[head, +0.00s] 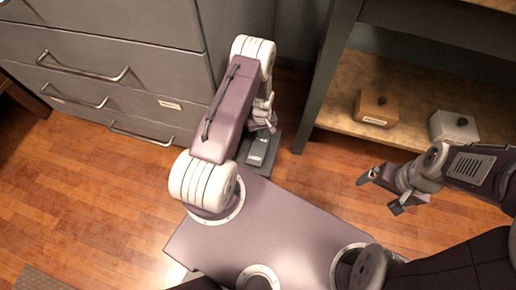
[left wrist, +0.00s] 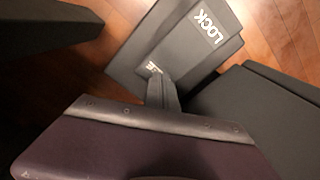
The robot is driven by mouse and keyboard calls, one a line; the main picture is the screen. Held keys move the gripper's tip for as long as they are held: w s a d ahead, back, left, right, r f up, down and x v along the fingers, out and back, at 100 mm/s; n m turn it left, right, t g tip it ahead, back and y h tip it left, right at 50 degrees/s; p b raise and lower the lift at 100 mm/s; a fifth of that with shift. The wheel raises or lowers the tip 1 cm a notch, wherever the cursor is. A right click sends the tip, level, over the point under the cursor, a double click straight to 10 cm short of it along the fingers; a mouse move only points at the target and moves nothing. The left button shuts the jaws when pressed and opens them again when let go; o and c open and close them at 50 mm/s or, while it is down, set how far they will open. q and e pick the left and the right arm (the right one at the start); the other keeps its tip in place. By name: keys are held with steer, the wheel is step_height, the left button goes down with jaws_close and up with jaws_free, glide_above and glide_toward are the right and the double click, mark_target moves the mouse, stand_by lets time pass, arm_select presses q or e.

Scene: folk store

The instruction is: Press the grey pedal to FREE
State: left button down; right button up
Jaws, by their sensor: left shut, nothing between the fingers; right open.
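The grey pedal (head: 258,150) sits low by the floor, beside the cabinet's corner, partly hidden behind my left arm in the head view. In the left wrist view, the pedal (left wrist: 185,38) shows the word LOCK at its far end. Nearer my finger is a second white word, of which only the last letters show. My left gripper (head: 266,122) is shut and empty, over the pedal. In the left wrist view its fingertips (left wrist: 157,78) overlap the partly hidden word; whether they touch the surface I cannot tell. My right gripper (head: 382,192) is open and empty, away at the right.
A grey drawer cabinet (head: 110,50) stands at the left. At the right, a shelf unit holds a brown box (head: 376,107) and a grey box (head: 453,127) on its wooden board (head: 350,85). Open wooden floor (head: 80,190) lies at the left.

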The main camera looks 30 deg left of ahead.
step_height(320, 180, up, 7)
steer(key=p, duration=0.5)
steer(key=shift+f, duration=0.2)
steer(key=shift+p, duration=0.3)
